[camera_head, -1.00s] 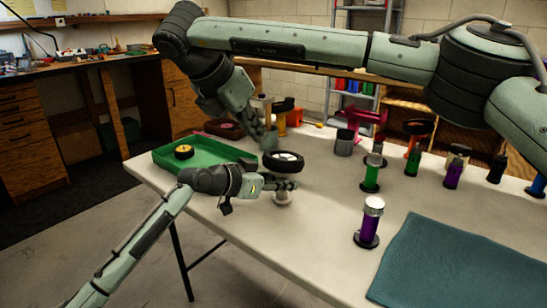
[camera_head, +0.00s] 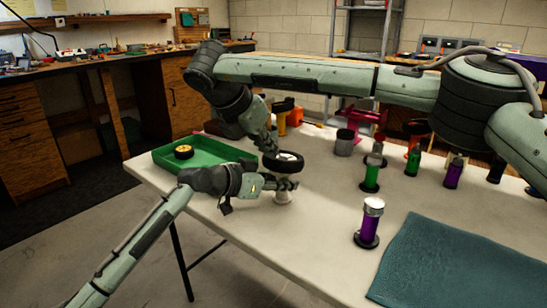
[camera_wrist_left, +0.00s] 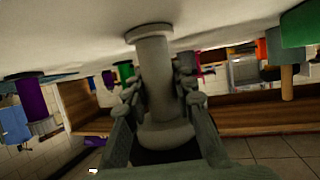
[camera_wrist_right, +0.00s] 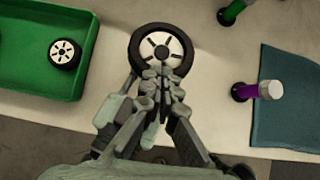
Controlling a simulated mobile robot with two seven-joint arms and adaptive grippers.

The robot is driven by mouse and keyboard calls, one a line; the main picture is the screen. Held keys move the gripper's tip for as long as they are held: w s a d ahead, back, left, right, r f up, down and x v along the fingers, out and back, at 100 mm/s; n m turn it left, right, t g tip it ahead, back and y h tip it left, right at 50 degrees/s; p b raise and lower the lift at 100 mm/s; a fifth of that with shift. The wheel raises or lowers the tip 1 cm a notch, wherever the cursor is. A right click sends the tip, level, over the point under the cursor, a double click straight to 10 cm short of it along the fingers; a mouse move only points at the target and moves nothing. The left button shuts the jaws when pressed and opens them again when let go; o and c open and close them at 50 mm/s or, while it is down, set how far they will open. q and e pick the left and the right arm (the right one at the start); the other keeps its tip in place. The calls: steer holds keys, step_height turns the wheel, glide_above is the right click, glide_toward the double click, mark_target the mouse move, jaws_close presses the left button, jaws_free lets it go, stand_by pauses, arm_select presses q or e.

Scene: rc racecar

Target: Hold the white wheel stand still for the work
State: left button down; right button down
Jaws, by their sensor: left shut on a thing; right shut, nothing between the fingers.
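The white wheel stand (camera_head: 283,197) stands upright on the table near its front left edge. My left gripper (camera_head: 287,183) is shut around its stem; in the left wrist view the pale stand (camera_wrist_left: 153,75) sits between the two fingers. A black-tyred wheel with a white hub (camera_head: 288,162) is on top of the stand. My right gripper (camera_head: 272,152) is shut and empty, right by the wheel's left side. In the right wrist view its closed fingertips (camera_wrist_right: 160,85) overlap the near part of the wheel (camera_wrist_right: 162,48); contact cannot be told.
A green tray (camera_head: 220,149) with another wheel (camera_head: 184,152) lies at the left. A purple screwdriver-like tool (camera_head: 370,222) stands upright to the right, beside a teal mat (camera_head: 455,270). Several coloured tools and a grey cup (camera_head: 345,143) stand behind. The front middle is clear.

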steer(key=shift+s+a+f, duration=0.3)
steer(key=shift+s+a, duration=0.05)
steer(key=shift+s, duration=0.2)
steer(key=shift+s+a+f, duration=0.3)
steer(key=shift+s+a, duration=0.05)
steer(key=shift+s, duration=0.15)
steer(key=shift+s+a, duration=0.25)
steer(key=shift+s, duration=0.05)
steer(key=v, duration=0.8)
steer(key=shift+w+d, duration=0.15)
steer(key=shift+d, duration=0.05)
steer(key=shift+r, duration=0.15)
arm_select(q)
steer(key=c, duration=1.2)
jaws_free()
